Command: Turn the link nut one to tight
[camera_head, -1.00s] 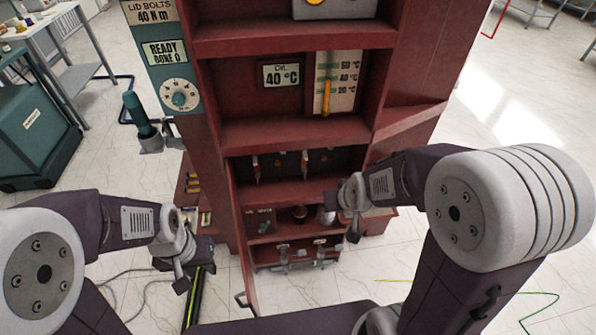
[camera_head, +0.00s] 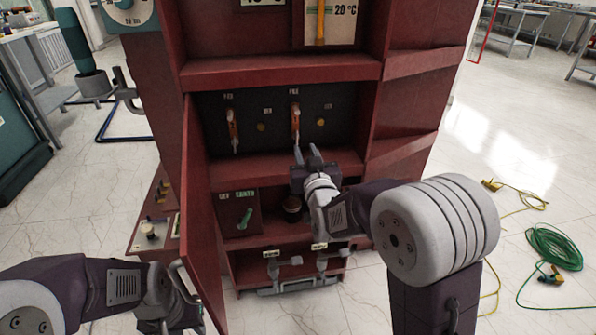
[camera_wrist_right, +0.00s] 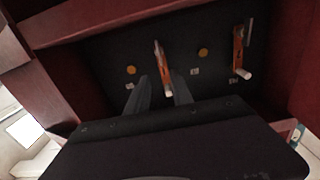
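In the red cabinet's lower bay a dark panel (camera_head: 262,106) carries two orange upright handles, a left one (camera_head: 233,128) and a right one (camera_head: 295,122). On the bottom shelf are two grey lever-like fittings with small labels, a left one (camera_head: 284,262) and a right one (camera_head: 331,260). I cannot read which part is link nut one. My right gripper (camera_head: 309,152) is open below the right orange handle; in the right wrist view an orange handle (camera_wrist_right: 163,68) shows beyond and between its spread fingers (camera_wrist_right: 160,95). My left gripper (camera_head: 185,322) is low at the left, its fingers unclear.
An open red door (camera_head: 203,215) stands between my arms. A green lever box (camera_head: 240,215) and a dark round part (camera_head: 292,208) sit under the panel. A side tray (camera_head: 150,235) is at left.

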